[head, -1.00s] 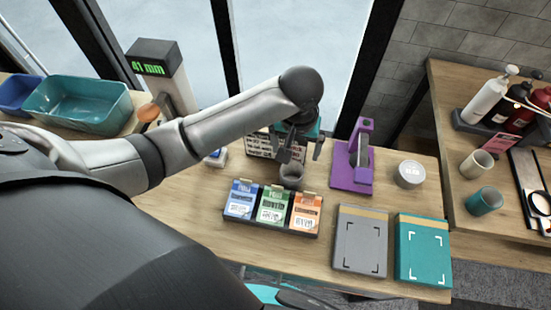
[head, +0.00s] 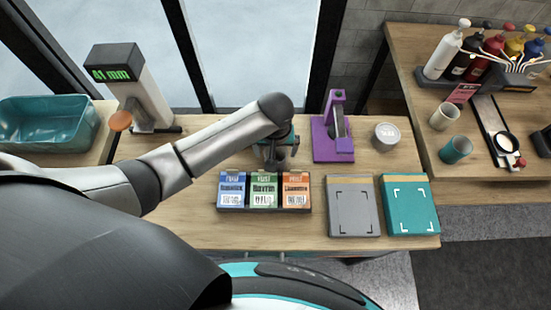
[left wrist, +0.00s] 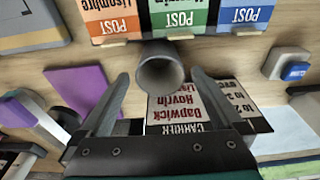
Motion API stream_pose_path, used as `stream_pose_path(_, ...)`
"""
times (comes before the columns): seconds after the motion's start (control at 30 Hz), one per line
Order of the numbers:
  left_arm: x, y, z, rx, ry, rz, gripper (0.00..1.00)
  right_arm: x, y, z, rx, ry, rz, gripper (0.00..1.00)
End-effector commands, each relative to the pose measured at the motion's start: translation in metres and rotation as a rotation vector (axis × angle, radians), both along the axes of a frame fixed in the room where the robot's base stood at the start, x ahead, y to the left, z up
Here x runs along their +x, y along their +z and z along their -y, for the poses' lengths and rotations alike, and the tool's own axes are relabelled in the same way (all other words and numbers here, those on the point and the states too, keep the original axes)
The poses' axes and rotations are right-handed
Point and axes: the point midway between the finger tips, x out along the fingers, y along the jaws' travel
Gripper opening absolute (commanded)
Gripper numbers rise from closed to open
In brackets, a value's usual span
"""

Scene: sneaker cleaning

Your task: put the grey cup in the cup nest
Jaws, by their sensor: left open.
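The grey cup (left wrist: 160,72) shows in the left wrist view with its open round mouth towards the camera. It is between the two fingers of my left gripper (left wrist: 161,78), with a gap on each side. The gripper is open. In the head view my left gripper (head: 275,153) is just behind the card holder and hides most of the cup. I cannot pick out the cup nest with certainty. A beige cup (head: 444,116) and a teal cup (head: 456,150) stand on the right table. My right gripper is not in view.
The card holder (head: 264,210) with blue, green and orange POST cards is close in front of the cup. A purple stand (head: 333,135) and a round white tin (head: 387,136) are to the right. Grey (head: 353,207) and teal (head: 409,206) boxes lie front right.

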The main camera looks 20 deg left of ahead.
Motion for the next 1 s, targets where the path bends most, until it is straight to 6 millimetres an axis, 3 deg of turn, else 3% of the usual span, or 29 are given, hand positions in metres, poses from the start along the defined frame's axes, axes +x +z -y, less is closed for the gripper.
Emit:
stream_pose_path(0.17,0.001,-0.010,0.000,0.001,0.000,-0.001,1.00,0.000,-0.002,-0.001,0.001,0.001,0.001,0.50)
stream_pose_path(0.5,0.006,-0.050,-0.001,0.001,-0.001,0.000,1.00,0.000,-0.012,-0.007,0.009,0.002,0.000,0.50)
stream_pose_path(0.8,0.006,-0.053,-0.001,0.000,-0.001,0.000,1.00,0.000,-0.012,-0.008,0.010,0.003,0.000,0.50)
stream_pose_path(1.0,0.006,-0.053,-0.001,0.000,-0.001,0.000,0.80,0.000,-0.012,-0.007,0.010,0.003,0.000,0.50)
